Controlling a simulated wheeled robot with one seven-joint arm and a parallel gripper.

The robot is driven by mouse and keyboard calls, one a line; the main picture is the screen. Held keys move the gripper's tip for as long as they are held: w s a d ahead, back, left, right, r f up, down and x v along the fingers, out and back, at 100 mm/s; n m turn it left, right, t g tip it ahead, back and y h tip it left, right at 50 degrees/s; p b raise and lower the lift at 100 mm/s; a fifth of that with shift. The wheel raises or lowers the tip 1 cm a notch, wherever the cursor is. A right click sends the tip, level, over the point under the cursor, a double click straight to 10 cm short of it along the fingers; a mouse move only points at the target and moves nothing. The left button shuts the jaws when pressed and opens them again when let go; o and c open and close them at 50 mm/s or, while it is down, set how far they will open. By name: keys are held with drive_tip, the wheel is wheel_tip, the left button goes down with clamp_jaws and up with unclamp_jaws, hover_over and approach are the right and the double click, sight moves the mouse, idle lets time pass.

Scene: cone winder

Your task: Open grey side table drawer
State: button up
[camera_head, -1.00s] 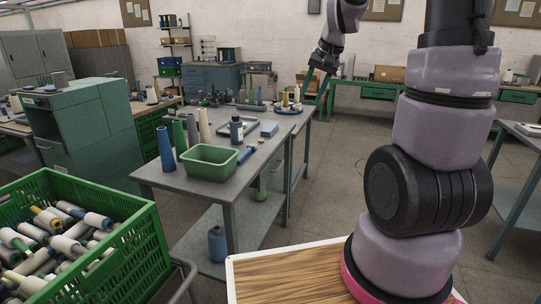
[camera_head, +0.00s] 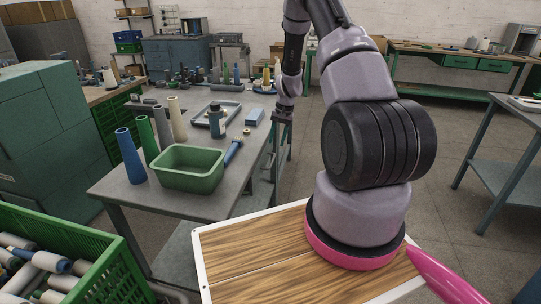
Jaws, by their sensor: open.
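My gripper (camera_head: 283,132) hangs at the end of my arm near the right edge of the grey table (camera_head: 205,208), pointing down. It is small and dark here; its fingers are hard to make out, and nothing shows held in it. The grey table has a flat metal top on legs with a lower shelf. No drawer front on it can be made out from this side; its right side is partly hidden by my arm. Another grey side table (camera_head: 510,125) stands at the right, and no drawer shows on it clearly.
A green bin (camera_head: 188,168), a blue cone (camera_head: 130,156), other cones and a bottle (camera_head: 216,120) stand on the grey table. A green crate of bobbins (camera_head: 105,270) is at lower left. A bench with green drawers (camera_head: 496,66) is at the back right. Open floor lies between.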

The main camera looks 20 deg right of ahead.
drive_tip(key=f, duration=0.3)
drive_tip(key=a+f, duration=0.1)
drive_tip(key=f, duration=0.2)
drive_tip(key=w+f, duration=0.1)
drive_tip(key=f, duration=0.2)
drive_tip(key=shift+a, duration=0.15)
drive_tip(key=shift+s, duration=0.1)
clamp_jaws()
drive_tip(key=shift+r, duration=0.1)
idle(0.8)
